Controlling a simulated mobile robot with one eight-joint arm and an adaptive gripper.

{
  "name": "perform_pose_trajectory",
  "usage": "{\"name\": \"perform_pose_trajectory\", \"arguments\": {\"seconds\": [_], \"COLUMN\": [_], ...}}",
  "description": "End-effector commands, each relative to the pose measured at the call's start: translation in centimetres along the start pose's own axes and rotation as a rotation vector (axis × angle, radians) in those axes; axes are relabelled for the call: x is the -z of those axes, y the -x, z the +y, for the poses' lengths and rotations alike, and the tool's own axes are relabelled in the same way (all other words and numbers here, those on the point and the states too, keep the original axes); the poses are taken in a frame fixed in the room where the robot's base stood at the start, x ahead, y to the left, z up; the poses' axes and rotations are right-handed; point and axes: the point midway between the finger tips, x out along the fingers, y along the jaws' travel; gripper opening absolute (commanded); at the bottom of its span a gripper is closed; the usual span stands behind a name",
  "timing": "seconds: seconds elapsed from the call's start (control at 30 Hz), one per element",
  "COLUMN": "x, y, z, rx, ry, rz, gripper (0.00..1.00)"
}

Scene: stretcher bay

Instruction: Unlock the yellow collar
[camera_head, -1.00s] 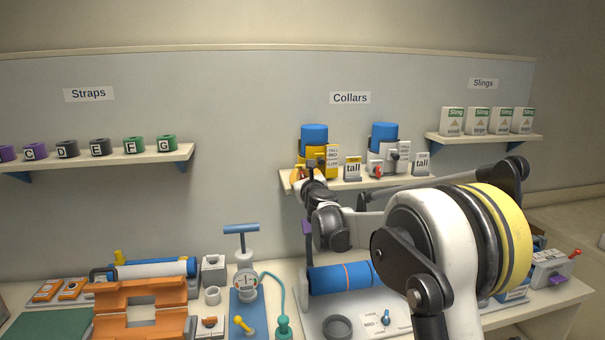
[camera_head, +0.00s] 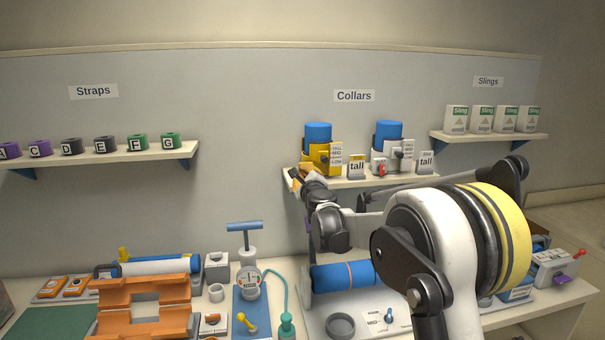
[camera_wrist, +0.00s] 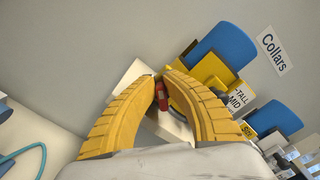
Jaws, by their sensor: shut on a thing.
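The yellow collar (camera_head: 309,160) stands on the Collars shelf (camera_head: 400,182), with a blue cylinder (camera_head: 318,132) rising from it and a TALL/MID/LOW scale at its right. In the wrist view, its yellow body (camera_wrist: 213,70) is tilted by the camera angle, just beyond the right finger. My gripper (camera_wrist: 162,88) has its yellow fingers closed around a small red part, apparently a lock lever (camera_wrist: 163,98), low beside the collar. In the head view, my gripper (camera_head: 298,178) is at the shelf's left end; my wrist partly hides the collar's lower front, and the red part is hidden.
A white collar (camera_head: 379,155) with a red lever (camera_head: 380,169) stands to the right. "Tall" cards (camera_head: 357,166) stand beside both collars. The workbench below holds an orange cradle (camera_head: 143,300), a gauge (camera_head: 249,284) and a blue roll (camera_head: 343,274). Wall space left of the shelf is clear.

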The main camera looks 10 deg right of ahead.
Motion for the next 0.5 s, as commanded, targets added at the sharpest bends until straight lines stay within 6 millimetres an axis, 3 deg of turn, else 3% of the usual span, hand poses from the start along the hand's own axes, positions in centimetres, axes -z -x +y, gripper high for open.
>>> {"name": "perform_pose_trajectory", "arguments": {"seconds": [0.43,0.5], "x": [0.01,0.01], "y": [-0.01,-0.01], "z": [0.0,0.0], "rx": [0.0,0.0], "ry": [0.011,0.01], "rz": [0.0,0.0], "gripper": [0.0,0.25]}}
